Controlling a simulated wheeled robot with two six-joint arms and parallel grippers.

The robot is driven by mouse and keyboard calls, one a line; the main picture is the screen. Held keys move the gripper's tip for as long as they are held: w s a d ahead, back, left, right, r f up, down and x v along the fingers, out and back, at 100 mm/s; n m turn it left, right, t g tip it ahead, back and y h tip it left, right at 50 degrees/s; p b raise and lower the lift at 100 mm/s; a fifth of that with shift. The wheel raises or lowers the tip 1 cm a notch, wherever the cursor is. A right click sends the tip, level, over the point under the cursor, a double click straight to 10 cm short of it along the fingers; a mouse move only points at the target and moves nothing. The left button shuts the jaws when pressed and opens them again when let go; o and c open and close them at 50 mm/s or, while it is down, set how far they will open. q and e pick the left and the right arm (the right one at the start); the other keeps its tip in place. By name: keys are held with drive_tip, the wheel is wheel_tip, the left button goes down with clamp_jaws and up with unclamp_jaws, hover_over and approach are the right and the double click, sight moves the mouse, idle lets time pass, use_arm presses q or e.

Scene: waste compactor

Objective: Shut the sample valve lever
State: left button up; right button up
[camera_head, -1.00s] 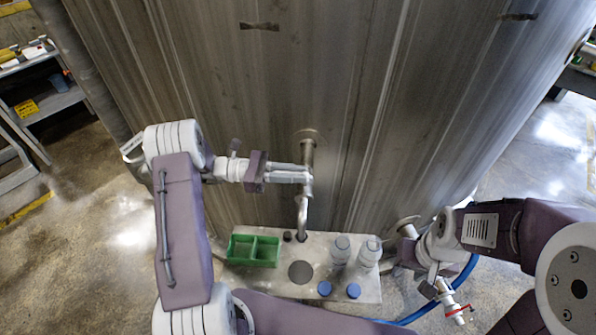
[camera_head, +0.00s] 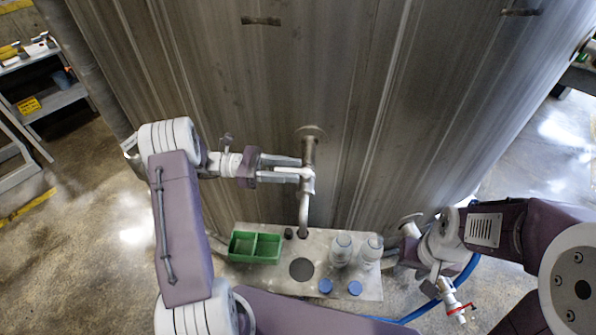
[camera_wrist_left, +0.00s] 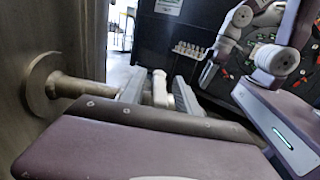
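The sample valve is on a metal pipe (camera_head: 308,150) that comes out of the tank wall and bends down into a spout (camera_head: 303,215). A pale lever (camera_head: 309,182) shows at the valve body; it also shows as a white bar in the left wrist view (camera_wrist_left: 160,88). My left gripper (camera_head: 299,168) is open at the valve, its two fingers spread apart. In the left wrist view the lever lies between the fingers (camera_wrist_left: 158,92), with gaps visible beside it. My right gripper is at the lower right, where its fingers are not clear.
Below the spout is a metal shelf (camera_head: 328,284) with a green divided tray (camera_head: 255,247), two clear bottles (camera_head: 341,250) and two blue caps (camera_head: 326,286). The tank wall (camera_head: 270,100) stands close behind.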

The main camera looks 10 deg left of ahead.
use_arm(q)
drive_tip(key=s+a+b, duration=0.1)
drive_tip(key=a, duration=0.5)
drive_tip(key=shift+a, duration=0.2)
